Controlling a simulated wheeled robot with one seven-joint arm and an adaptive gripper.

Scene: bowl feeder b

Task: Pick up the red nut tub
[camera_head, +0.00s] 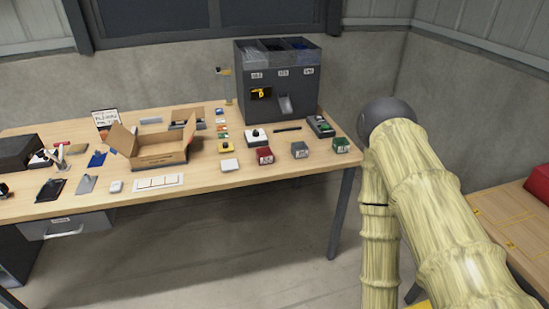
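The red nut tub (265,156) is a small red open box with a pale label on its front. It stands upright near the front edge of the wooden table (220,183), right of the middle. A grey tub (299,150) and a green tub (341,145) stand in a row to its right. My arm covers the right side of the view, well apart from the red tub. My gripper is not visible in this view.
A dark feeder machine (278,95) with open top bins stands behind the tubs. An open cardboard box (160,152) stands to the left. The floor before the table is clear.

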